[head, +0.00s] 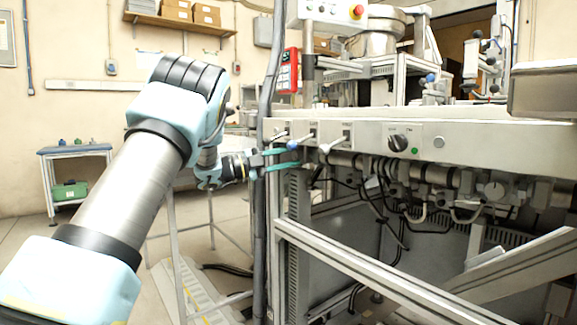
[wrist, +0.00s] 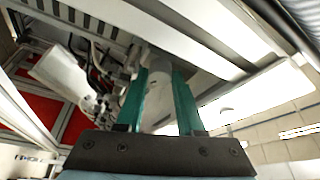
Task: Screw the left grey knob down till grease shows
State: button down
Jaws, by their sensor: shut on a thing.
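My gripper (head: 297,157) reaches in from the left with teal fingers, just below the front panel at the left end of the machine. In the wrist view my gripper (wrist: 161,80) has a pale grey rounded knob (wrist: 157,92) between its two fingers, and it is shut on it. In the head view this knob is not clear behind the fingers. Pale toggle handles (head: 331,146) stick out of the panel just above and beside the fingers. I cannot make out any grease in either view.
The panel also carries a black rotary switch (head: 398,143) and a green button (head: 414,151). Hoses and cables (head: 385,200) hang below it. A thick grey conduit (head: 262,190) stands close beside my wrist. Open floor (head: 30,240) lies at the left, with a small bench (head: 75,150) behind.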

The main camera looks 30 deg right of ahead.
jog(key=shift+m+y+b, duration=0.3)
jog(key=shift+m+b, duration=0.1)
jog(key=shift+m, duration=0.5)
jog(key=c, duration=0.5)
grip_release()
jog(key=shift+r, duration=0.1)
